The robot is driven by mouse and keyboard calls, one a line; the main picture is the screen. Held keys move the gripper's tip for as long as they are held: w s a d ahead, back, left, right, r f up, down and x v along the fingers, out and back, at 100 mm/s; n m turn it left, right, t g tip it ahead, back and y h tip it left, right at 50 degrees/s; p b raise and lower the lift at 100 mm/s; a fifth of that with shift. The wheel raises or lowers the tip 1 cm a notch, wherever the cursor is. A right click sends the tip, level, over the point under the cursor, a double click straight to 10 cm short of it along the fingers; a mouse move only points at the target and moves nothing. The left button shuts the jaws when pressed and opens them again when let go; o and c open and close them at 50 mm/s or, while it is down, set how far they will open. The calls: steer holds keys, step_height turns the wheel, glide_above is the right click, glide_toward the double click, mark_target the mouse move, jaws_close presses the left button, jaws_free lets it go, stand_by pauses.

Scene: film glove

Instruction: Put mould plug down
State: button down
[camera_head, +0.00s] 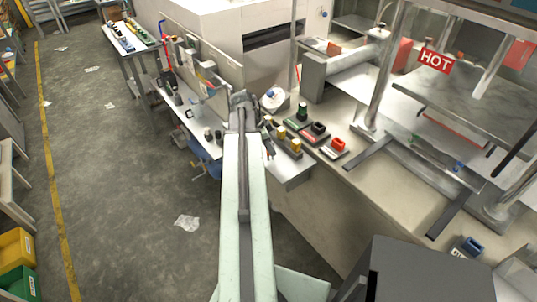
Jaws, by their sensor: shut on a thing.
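My arm reaches away from me up the middle of the view, over the near end of the workbench.
Right of my gripper, trays hold yellow pieces (295,145), a dark piece (318,128) and a red piece (339,144). A green bottle-like piece (302,112) stands behind. A press with a HOT sign (436,61) is at right. Papers (187,222) lie on the floor.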

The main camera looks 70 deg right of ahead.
steer(key=shift+f, duration=0.1)
steer(key=c, duration=1.2)
jaws_free()
steer(key=shift+r+p, duration=0.55)
steer(key=shift+r, duration=0.1)
steer(key=p+v, duration=1)
steer(key=v, duration=0.1)
steer(key=shift+w+a+r, duration=0.1)
steer(key=shift+a, duration=0.05)
